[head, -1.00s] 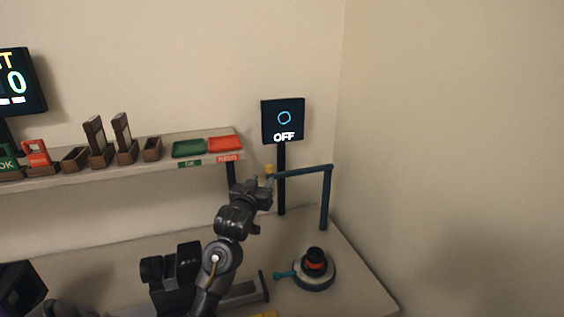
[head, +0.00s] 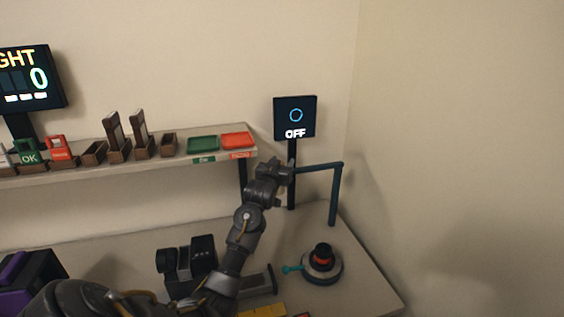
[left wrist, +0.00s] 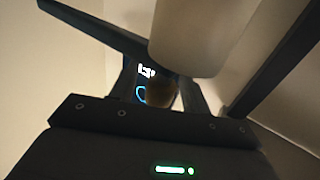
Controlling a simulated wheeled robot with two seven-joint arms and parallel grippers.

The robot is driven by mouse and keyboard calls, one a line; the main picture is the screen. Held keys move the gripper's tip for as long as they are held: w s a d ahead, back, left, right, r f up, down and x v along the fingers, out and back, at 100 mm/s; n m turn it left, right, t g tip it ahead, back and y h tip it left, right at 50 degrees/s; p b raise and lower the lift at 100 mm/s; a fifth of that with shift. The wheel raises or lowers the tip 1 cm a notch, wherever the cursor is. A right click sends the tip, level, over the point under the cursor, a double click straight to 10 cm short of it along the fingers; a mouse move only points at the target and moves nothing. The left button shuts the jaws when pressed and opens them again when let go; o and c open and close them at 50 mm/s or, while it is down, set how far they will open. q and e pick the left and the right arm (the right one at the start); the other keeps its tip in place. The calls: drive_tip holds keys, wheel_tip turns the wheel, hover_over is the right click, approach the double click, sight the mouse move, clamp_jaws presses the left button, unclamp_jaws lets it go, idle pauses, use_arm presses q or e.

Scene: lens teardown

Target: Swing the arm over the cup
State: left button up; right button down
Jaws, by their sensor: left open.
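The swing arm (head: 318,167) is a dark blue bar on an upright post at the back right of the bench. My left gripper (head: 287,170) is at the bar's free left end and hides its tip. The left wrist view shows the open fingers (left wrist: 165,85) with a pale cylinder (left wrist: 205,35) close between them; whether they touch it I cannot tell. A round base (head: 322,270) with a teal handle stands in front of the post. My right gripper is out of view.
A screen reading OFF (head: 295,118) stands on a pole behind my left gripper. A shelf (head: 110,170) at left holds wooden holders and green (head: 203,143) and red (head: 237,140) trays. A dark device (head: 187,262) stands on the bench left of my forearm.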

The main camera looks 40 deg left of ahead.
use_arm(q)
drive_tip(key=shift+w, duration=0.1)
drive_tip(key=shift+c, duration=0.5)
clamp_jaws()
